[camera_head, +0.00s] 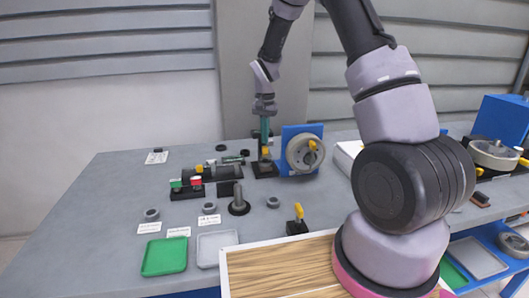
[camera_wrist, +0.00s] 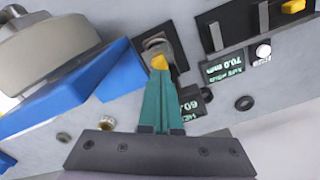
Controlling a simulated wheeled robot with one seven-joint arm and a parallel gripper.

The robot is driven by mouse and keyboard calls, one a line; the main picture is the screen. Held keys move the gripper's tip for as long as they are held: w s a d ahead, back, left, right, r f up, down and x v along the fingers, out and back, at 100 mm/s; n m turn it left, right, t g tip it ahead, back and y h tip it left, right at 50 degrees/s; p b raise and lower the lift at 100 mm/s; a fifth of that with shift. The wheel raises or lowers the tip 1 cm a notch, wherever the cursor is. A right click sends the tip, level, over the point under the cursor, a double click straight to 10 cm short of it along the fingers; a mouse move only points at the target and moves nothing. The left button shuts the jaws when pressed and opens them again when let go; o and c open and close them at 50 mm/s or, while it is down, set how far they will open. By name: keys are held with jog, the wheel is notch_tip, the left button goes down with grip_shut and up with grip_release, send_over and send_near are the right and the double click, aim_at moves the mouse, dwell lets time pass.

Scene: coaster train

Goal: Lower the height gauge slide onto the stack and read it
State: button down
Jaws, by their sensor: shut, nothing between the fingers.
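My gripper (camera_head: 265,137) points down at the back middle of the table, with its teal fingers together and empty. In the wrist view the shut fingertips (camera_wrist: 159,72) are right at a yellow tab (camera_wrist: 158,62) on a small grey part over a dark base (camera_wrist: 150,35), which looks like the height gauge. Whether they touch the tab I cannot tell. In the head view the tab (camera_head: 265,151) shows just below the fingers, above the gauge's black base (camera_head: 265,170). A display (camera_wrist: 190,100) beside the fingers shows "60", partly hidden. I cannot make out a stack under the slide.
A blue plate with a grey wheel (camera_head: 303,152) stands close to the right of my gripper. Black fixtures (camera_head: 213,171) lie to its left, one with a "70.0 mm" display (camera_wrist: 224,66). A peg on a round base (camera_head: 238,200) and green tray (camera_head: 165,256) are nearer.

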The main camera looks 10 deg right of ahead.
jog(key=shift+f, duration=1.8)
jog(key=shift+r, duration=4.5)
notch_tip(320, 180, up, 12)
jog(key=t, duration=0.2)
send_over(265, 147)
jog(key=s+d, duration=0.2)
jog(key=s, duration=0.4)
jog(key=s+d+r+t, duration=0.1)
jog(key=s+r, duration=0.3)
jog(key=s, duration=0.4)
jog(key=s+d+r+n+t+y, duration=0.1)
jog(key=s+r, duration=0.3)
jog(key=s, duration=0.4)
jog(key=s+d+r+t+y, duration=0.1)
jog(key=s+r+t, duration=0.2)
jog(key=s, duration=0.4)
jog(key=shift+s+d+r+n, duration=0.4)
jog(key=shift+r, duration=0.05)
